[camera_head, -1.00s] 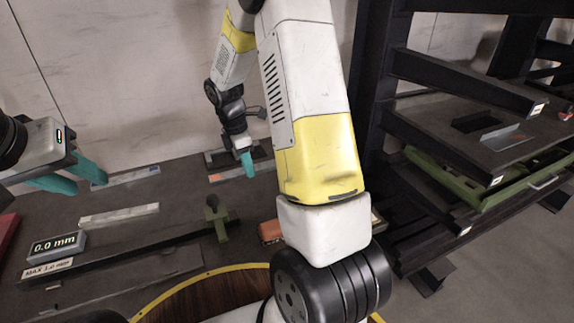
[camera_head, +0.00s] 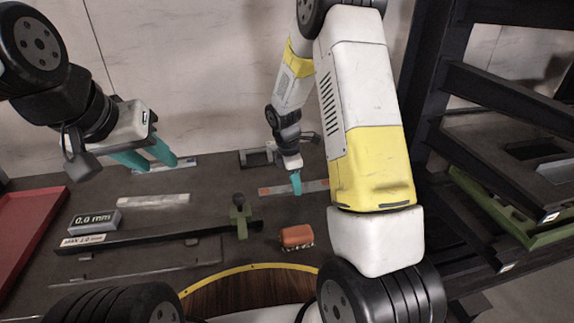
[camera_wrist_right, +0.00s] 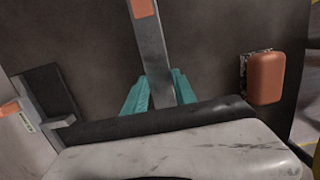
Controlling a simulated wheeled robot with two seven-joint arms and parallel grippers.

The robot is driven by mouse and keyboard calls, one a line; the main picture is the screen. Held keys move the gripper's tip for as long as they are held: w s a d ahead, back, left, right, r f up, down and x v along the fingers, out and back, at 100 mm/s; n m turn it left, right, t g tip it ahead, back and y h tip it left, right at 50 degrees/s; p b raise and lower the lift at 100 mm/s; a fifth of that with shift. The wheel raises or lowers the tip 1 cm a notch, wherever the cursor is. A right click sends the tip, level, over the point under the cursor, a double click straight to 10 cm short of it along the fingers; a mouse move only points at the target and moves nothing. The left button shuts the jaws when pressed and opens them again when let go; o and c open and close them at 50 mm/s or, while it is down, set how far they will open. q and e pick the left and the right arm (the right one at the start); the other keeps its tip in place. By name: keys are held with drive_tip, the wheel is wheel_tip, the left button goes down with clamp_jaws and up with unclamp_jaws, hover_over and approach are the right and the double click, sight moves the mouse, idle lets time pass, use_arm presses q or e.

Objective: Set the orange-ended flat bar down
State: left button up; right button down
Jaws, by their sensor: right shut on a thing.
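The orange-ended flat bar (camera_head: 315,186) is grey metal and lies level at the back right of the dark table in the head view. Its orange left end (camera_head: 264,191) shows there. My right gripper (camera_head: 296,184) is shut on the bar near its middle, from above. In the right wrist view the bar (camera_wrist_right: 152,50) runs away between the teal fingers (camera_wrist_right: 158,92), with an orange patch at its far end. I cannot tell whether the bar touches the table. My left gripper (camera_head: 145,158) is open and empty above the table's back left.
A green clamp (camera_head: 241,217) and an orange brush (camera_head: 297,236) stand in front of the bar. Plain metal bars (camera_head: 152,201) lie at left, near a 0.0 mm display (camera_head: 94,221). A red tray (camera_head: 30,222) is far left. A dark rack (camera_head: 500,150) stands right.

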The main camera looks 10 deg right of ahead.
sight(289, 188)
drive_tip(key=shift+f, duration=1.3)
drive_tip(key=shift+f, duration=0.15)
drive_tip(key=c, duration=1)
unclamp_jaws()
wheel_tip(289, 188, up, 12)
drive_tip(key=a, duration=0.2)
drive_tip(key=s+d+r+m+t+y, duration=0.1)
drive_tip(key=s+r+m, duration=0.35)
drive_tip(key=r, duration=0.25)
drive_tip(key=s+r+m+t+y, duration=0.1)
drive_tip(key=s+r+m+t, duration=0.15)
drive_tip(key=s+r, duration=0.3)
drive_tip(key=s+r+m+t, duration=0.1)
drive_tip(key=s+r+m, duration=0.1)
drive_tip(key=s+m, duration=0.1)
drive_tip(key=s+r+m+y, duration=0.1)
drive_tip(key=s+r+m, duration=0.2)
drive_tip(key=s, duration=0.3)
drive_tip(key=s+r+m+t+y, duration=0.1)
drive_tip(key=s+r+m, duration=0.1)
drive_tip(key=s+m, duration=0.2)
drive_tip(key=shift+s+a+r+m+t, duration=0.15)
drive_tip(key=shift+r+m+t, duration=0.05)
drive_tip(key=shift+m+t, duration=0.2)
